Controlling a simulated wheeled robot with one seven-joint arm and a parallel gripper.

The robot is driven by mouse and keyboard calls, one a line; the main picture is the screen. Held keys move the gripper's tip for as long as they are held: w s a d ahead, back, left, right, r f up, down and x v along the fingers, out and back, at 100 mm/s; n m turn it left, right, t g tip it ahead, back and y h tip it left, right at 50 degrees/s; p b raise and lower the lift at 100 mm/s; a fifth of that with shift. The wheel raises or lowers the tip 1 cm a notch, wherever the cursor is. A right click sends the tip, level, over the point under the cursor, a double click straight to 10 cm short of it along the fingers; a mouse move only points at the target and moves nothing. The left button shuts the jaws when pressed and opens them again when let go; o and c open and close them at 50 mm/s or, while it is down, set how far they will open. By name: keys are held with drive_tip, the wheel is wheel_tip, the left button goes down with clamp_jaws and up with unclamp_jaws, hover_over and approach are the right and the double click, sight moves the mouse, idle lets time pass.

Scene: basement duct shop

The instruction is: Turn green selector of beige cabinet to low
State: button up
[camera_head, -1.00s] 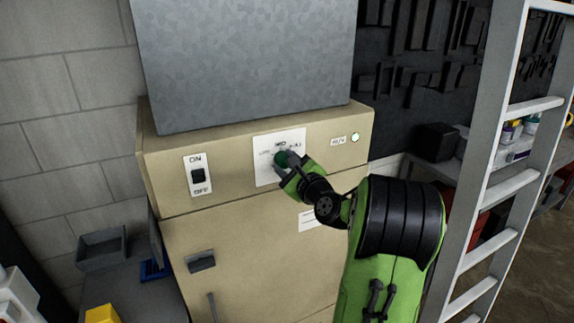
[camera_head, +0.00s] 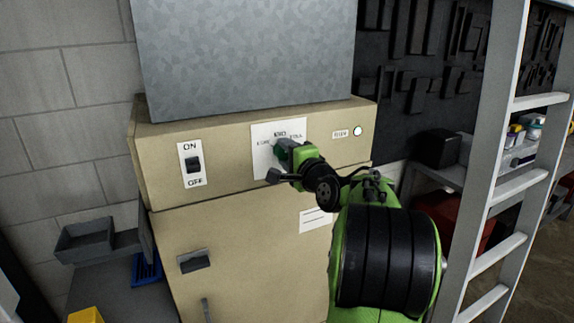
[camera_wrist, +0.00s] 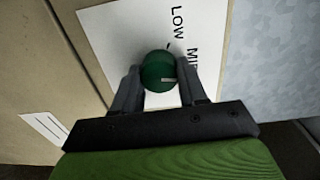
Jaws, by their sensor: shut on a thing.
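The beige cabinet (camera_head: 230,140) stands ahead, with a white label plate (camera_head: 262,134) on its upper front panel. The green selector (camera_head: 280,147) sits on that plate, mostly hidden by my gripper (camera_head: 282,151). In the wrist view the round selector (camera_wrist: 158,70) is between the two fingers of my gripper (camera_wrist: 160,82), which are shut on it. A short light mark shows on the selector's lower right in that view. The words LOW and MID are readable beside it; the third word is covered. Which word the mark points at is unclear.
An ON/OFF switch (camera_head: 193,164) is left of the plate and a small lit lamp (camera_head: 357,131) is right of it. A grey metal duct (camera_head: 240,60) rises above the cabinet. A ladder (camera_head: 500,190) stands close on the right, and a grey tray (camera_head: 85,240) is at left.

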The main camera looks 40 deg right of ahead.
drive_tip(key=n+b, duration=0.6)
drive_tip(key=n, duration=0.1)
drive_tip(key=shift+f, duration=0.15)
drive_tip(key=n+b, duration=0.4)
drive_tip(key=n, duration=0.1)
drive_tip(key=shift+n, duration=0.4)
drive_tip(key=shift+r+n, duration=0.2)
drive_tip(key=shift+n, duration=0.1)
drive_tip(key=o, duration=1.1)
drive_tip(key=shift+c, duration=0.2)
drive_tip(key=shift+a, duration=0.1)
drive_tip(key=b+v, duration=0.1)
drive_tip(key=v, duration=1.4)
drive_tip(key=shift+s+a, duration=0.2)
drive_tip(key=shift+s, duration=0.1)
drive_tip(key=shift+r, duration=0.1)
